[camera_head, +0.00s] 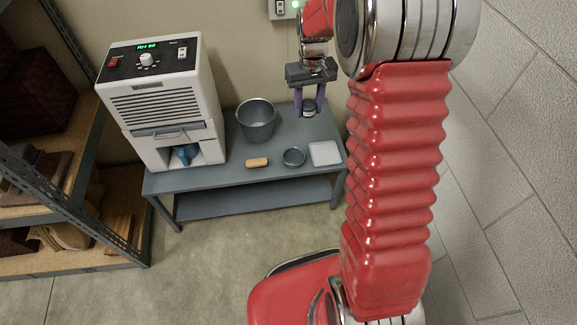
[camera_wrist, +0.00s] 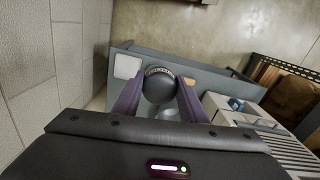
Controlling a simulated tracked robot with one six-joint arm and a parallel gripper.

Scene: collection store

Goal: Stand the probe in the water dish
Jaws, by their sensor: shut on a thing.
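My gripper (camera_head: 309,110) is shut on the probe (camera_head: 308,104), a short dark cylinder held above the back right of the grey bench. In the wrist view the probe (camera_wrist: 158,86) shows as a dark round end with a ribbed rim, between the two purple fingers of my gripper (camera_wrist: 158,92).
A grey bucket (camera_head: 256,120) stands behind. A white dehumidifier (camera_head: 165,100) fills the left end of the bench (camera_head: 222,169). Shelving (camera_head: 80,215) stands further left.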

